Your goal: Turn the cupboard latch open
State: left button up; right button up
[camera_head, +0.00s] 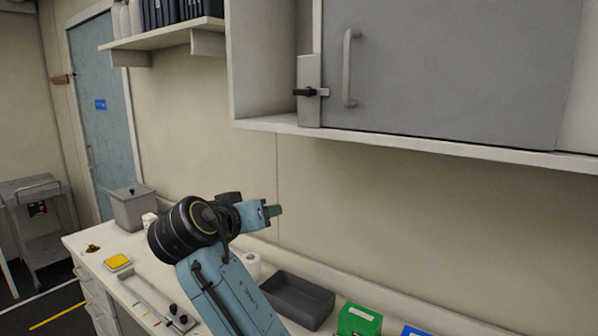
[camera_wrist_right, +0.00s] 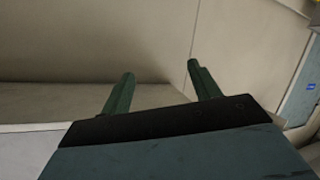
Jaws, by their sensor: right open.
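The cupboard latch (camera_head: 310,91) is a dark lever with a light bar on a grey plate at the lower left of the cupboard's grey door (camera_head: 450,70). The lever lies about level, with its bar reaching to the door's edge. A vertical grey handle (camera_head: 348,68) is just right of it. My right gripper (camera_head: 275,210) is below and left of the latch, above the counter and apart from it. In the right wrist view its two green fingers (camera_wrist_right: 163,88) are spread, with nothing between them. My left gripper is not in view.
The cupboard's white bottom edge (camera_head: 420,147) juts out above my arm. On the counter are a dark tray (camera_head: 296,298), a green box (camera_head: 359,320), a grey bin (camera_head: 131,206) and a yellow item (camera_head: 118,262). The wall between counter and cupboard is clear.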

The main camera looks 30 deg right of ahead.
notch_tip(320, 180, up, 13)
jog(key=s+a+m+h, duration=0.1)
jog(key=m+h, duration=0.2)
jog(key=m, duration=0.1)
jog(key=m+g+h, duration=0.2)
jog(key=m, duration=0.1)
send_near(301, 90)
jog(key=p+x, duration=0.5)
jog(key=x, duration=0.4)
jog(key=shift+w+d, duration=0.1)
jog(key=shift+d, duration=0.15)
jog(key=c, duration=1)
